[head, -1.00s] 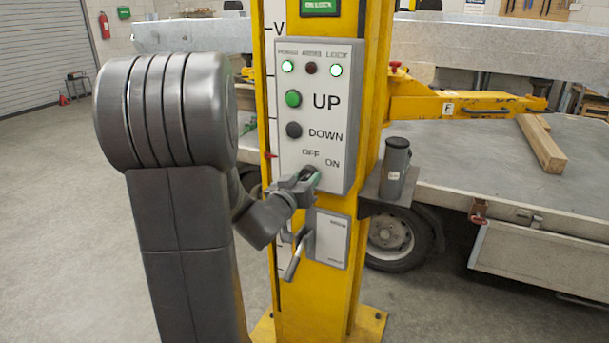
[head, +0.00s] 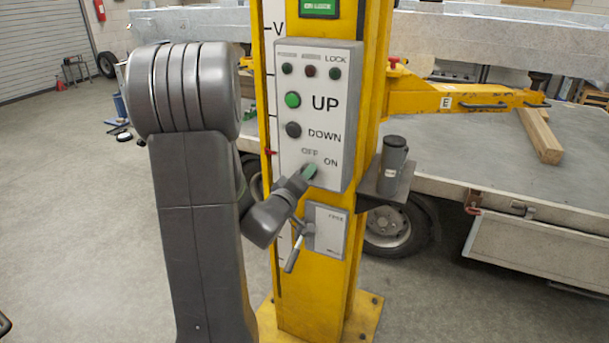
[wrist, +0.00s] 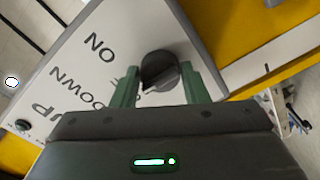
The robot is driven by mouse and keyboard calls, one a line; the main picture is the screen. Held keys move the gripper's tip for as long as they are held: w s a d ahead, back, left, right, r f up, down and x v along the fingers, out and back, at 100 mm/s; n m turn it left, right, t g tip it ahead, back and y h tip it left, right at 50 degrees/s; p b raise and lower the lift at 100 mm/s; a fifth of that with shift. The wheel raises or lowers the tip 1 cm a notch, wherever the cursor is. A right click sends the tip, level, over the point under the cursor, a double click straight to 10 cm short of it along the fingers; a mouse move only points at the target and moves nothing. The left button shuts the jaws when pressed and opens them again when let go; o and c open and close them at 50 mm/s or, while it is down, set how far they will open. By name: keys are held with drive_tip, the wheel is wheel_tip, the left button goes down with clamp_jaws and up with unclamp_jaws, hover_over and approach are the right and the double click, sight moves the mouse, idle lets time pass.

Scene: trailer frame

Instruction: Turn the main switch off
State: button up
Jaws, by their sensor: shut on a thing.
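The main switch is a dark round knob (wrist: 160,70) with a white mark, low on the grey control panel (head: 345,115) beside the OFF and ON labels. In the wrist view its white mark points down-left, away from the ON label. My gripper (wrist: 161,67) has its green fingers on either side of the knob and is shut on it. In the head view my gripper (head: 309,172) covers the knob. The POWER lamp (head: 287,69), the middle lamp (head: 310,71) and the LOCK lamp (head: 334,73) are dark.
The green UP button (head: 293,99) and dark DOWN button (head: 293,130) sit above the switch. A crank handle (head: 296,249) is close below my gripper on the yellow post (head: 310,310). A grey canister (head: 392,165) stands on a bracket to the right.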

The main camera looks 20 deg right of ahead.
drive_tip(key=shift+n, duration=0.3)
drive_tip(key=o, duration=1)
drive_tip(key=shift+c, duration=0.2)
drive_tip(key=b+v, duration=0.1)
drive_tip(key=v, duration=1.3)
drive_tip(key=shift+d, duration=0.1)
drive_tip(key=p+x, duration=0.1)
drive_tip(key=x, duration=1.2)
drive_tip(key=shift+w+d, duration=0.3)
